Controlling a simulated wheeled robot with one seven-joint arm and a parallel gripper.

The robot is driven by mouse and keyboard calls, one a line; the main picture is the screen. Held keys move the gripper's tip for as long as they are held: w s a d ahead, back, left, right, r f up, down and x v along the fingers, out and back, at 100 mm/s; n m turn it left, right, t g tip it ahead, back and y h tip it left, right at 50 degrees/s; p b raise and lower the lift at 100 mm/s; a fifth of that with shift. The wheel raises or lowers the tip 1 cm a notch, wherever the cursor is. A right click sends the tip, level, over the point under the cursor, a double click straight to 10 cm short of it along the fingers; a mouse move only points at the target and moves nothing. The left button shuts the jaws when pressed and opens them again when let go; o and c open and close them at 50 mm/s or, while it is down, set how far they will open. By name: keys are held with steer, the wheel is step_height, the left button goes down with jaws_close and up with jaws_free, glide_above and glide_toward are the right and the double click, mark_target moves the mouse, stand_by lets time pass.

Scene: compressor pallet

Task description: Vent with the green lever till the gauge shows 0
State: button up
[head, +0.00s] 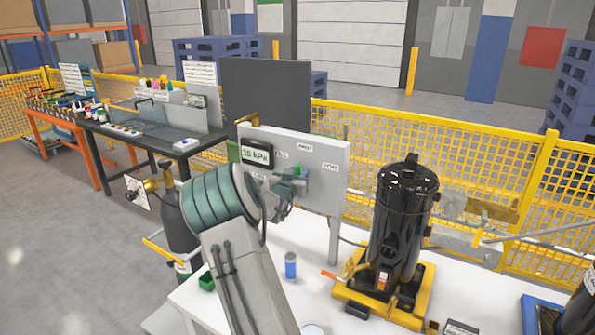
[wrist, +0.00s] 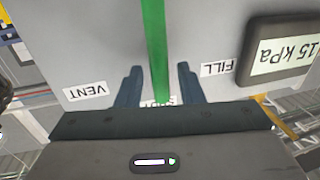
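The green lever (wrist: 156,45) stands upright in the wrist view, its end by a partly covered label (wrist: 163,101) that seems to read SHUT. My gripper (wrist: 160,85) is open, one finger on each side of the lever, with a gap on both sides. The VENT label (wrist: 87,92) is left and the FILL label (wrist: 217,69) right, both upside down. The gauge (wrist: 285,52) appears to read 15 kPa. In the head view the gauge (head: 257,154) is on the grey panel (head: 325,190), and my gripper (head: 296,183) is at the lever (head: 299,170), partly hidden.
A black tank (head: 402,215) on a yellow base stands right of the panel on the white table (head: 330,315). A yellow mesh fence (head: 450,155) runs behind.

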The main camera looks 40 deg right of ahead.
steer(key=shift+w+d, duration=0.15)
steer(key=shift+d, duration=0.1)
jaws_close()
